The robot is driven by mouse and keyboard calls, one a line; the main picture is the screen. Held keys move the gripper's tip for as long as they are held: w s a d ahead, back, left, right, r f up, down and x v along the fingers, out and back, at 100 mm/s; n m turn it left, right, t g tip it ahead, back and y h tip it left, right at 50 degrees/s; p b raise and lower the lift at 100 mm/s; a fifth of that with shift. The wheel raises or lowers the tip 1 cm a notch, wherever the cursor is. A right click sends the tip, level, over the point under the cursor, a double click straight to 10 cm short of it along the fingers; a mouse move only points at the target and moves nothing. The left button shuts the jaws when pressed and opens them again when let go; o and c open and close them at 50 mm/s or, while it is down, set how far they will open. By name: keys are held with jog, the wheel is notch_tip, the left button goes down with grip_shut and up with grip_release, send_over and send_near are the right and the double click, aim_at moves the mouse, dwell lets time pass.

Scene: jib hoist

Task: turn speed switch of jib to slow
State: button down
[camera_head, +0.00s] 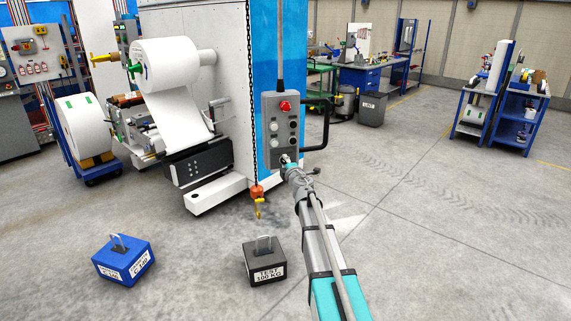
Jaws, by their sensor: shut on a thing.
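The jib's grey control pendant (270,108) hangs in front of the blue panel, upright. It has a red button (285,106) near its top and several round controls below. My gripper (287,160) is at the pendant's lower end, reached from below by my arm. It is shut on a small part there, which appears to be the speed switch. The switch itself is hidden by the fingers, so its setting cannot be read.
A black handle bar (326,115) sticks out right of the pendant. The hoist chain (253,120) with its orange hook block (257,191) hangs left. A black weight (264,268) and blue weight (123,264) stand on the floor.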

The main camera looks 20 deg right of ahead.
dwell(0.4)
jog(key=shift+c, duration=1.8)
grip_release()
jog(key=s, duration=1.2)
jog(key=shift+a, duration=0.1)
